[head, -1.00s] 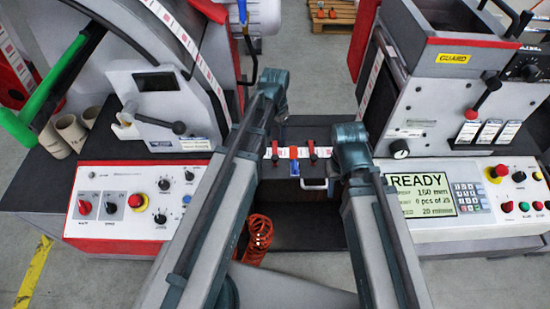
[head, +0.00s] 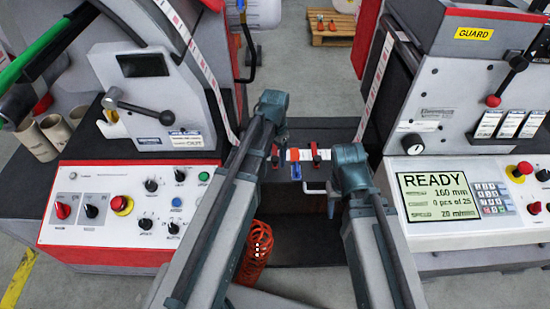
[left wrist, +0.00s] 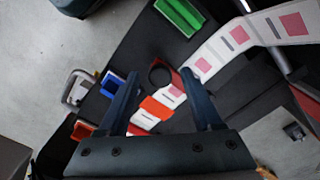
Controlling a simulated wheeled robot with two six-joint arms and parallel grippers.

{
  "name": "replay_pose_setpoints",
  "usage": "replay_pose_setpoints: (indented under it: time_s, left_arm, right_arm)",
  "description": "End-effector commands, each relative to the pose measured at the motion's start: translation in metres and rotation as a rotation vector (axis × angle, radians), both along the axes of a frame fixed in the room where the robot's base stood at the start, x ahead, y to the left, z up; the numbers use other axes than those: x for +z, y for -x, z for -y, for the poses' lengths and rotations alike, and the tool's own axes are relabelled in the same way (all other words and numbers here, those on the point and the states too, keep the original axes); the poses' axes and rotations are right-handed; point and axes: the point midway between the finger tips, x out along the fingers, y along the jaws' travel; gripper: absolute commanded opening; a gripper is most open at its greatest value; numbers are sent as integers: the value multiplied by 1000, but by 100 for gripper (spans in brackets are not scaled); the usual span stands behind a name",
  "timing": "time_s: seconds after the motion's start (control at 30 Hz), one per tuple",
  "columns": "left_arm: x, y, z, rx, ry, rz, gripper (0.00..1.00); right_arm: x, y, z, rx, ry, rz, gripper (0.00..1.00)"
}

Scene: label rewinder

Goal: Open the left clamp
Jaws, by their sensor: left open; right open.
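A short white label strip (head: 305,155) lies across the dark splice table between the two machines. The left clamp (head: 275,156) is a small red piece at its left end, and the right clamp (head: 316,157) is a similar one at its right. My left gripper (head: 280,135) is above and just behind the left clamp. In the left wrist view, my left gripper (left wrist: 160,73) is open and empty, with the red left clamp (left wrist: 188,80) and its dark round part below the fingertips. Whether the clamp is open is unclear. My right gripper (head: 333,200) is right of the right clamp, its fingers mostly hidden.
A green block (left wrist: 178,15) shows in the left wrist view. Control panels (head: 125,207) flank the table, with a READY screen (head: 438,196) at right. A red coiled hose (head: 255,250) hangs in front.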

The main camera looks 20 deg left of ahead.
Motion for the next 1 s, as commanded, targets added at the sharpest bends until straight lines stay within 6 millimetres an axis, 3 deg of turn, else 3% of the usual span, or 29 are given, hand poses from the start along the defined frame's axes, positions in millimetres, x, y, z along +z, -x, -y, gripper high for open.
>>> replay_pose_setpoints:
  time_s: [0.1,0.47,1.0]
  left_arm:
    - [1,0,0,0,0,0,65]
    - [1,0,0,0,0,0,0]
    - [1,0,0,0,0,0,0]
  right_arm:
    - [1,0,0,0,0,0,50]
    - [1,0,0,0,0,0,50]
    - [0,0,0,0,0,0,50]
